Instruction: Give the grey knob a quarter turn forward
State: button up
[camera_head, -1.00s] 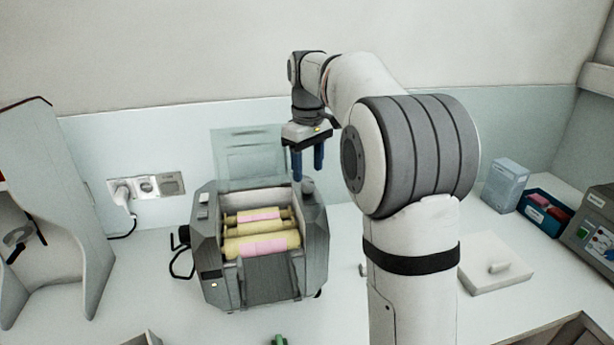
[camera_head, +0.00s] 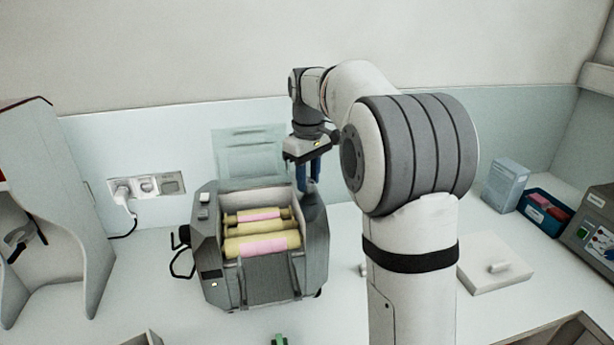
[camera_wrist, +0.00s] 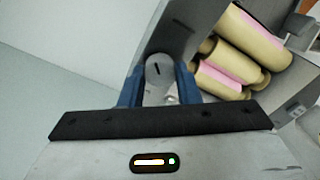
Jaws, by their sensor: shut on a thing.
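The mill (camera_head: 313,240) is a grey machine with yellow and pink rollers. In the wrist view my gripper (camera_wrist: 160,88) has one blue finger on each side of the knob and is shut on it. In the head view my gripper (camera_head: 308,184) points down at the mill's right housing; the knob is hidden there behind the fingers.
A clear upright guard (camera_head: 250,155) stands behind the rollers (camera_head: 262,243). A wall socket (camera_head: 146,186) with a plug is left of the mill. A light blue box (camera_head: 506,184), a dark blue tray (camera_head: 545,222) and a white slab (camera_head: 496,277) lie to the right.

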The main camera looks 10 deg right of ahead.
jog(key=shift+c, duration=0.7)
